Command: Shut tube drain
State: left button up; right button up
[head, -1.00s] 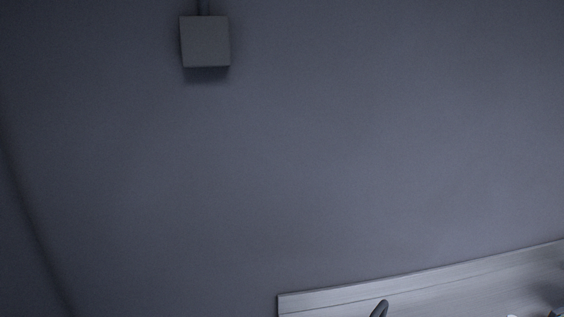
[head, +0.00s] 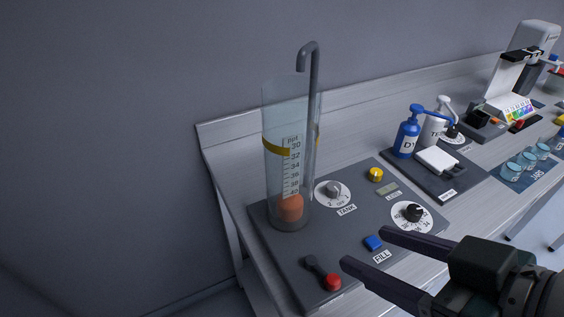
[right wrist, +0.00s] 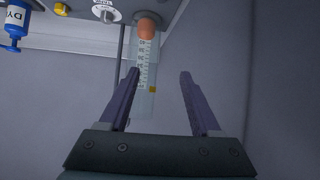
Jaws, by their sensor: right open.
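A clear tube (head: 271,120) with a ppt scale stands upright on a dark panel (head: 270,240); an orange float (head: 290,207) rests low in it. In front of the tube's foot is a dark lever with a red knob (head: 333,282), pointing toward the front right; no label on it shows. My right gripper (head: 365,247) is open and empty, just right of the red knob and apart from it in the picture. In the right wrist view the tube (right wrist: 146,98) and float (right wrist: 148,29) show beyond the open right gripper (right wrist: 159,74); the lever does not show. My left gripper is out of view.
A grey hooked pipe (head: 314,90) rises behind the tube. Bottles (head: 408,135) stand farther right. Left of the bench is free.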

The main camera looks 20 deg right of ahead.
aim_at(335, 284)
jog(key=f+t+y+b, duration=0.1)
jog(key=f+b, duration=0.5)
jog(key=d+f+t+y+b, duration=0.1)
jog(key=f+t+b, duration=0.1)
jog(key=f+b, duration=0.4)
jog(key=d+f+n+t+y+b, duration=0.1)
jog(key=f+b, duration=0.6)
jog(key=b, duration=0.1)
jog(key=shift+s+d+t+y, duration=0.25)
jog(key=shift+s+t+y, duration=0.05)
jog(key=shift+s+t, duration=0.1)
jog(key=shift+s+d+b, duration=0.1)
jog(key=shift+d+b, duration=0.05)
jog(key=shift+b, duration=0.35)
jog(key=shift+w+r+t, duration=0.15)
jog(key=shift+w+t, duration=0.15)
jog(key=shift+w, duration=0.05)
jog(key=x, duration=0.9)
jog(key=shift+a+r, duration=0.1)
jog(key=shift+a, duration=0.15)
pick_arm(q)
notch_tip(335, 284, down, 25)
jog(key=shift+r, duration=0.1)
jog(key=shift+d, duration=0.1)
pick_arm(e)
grip_shut()
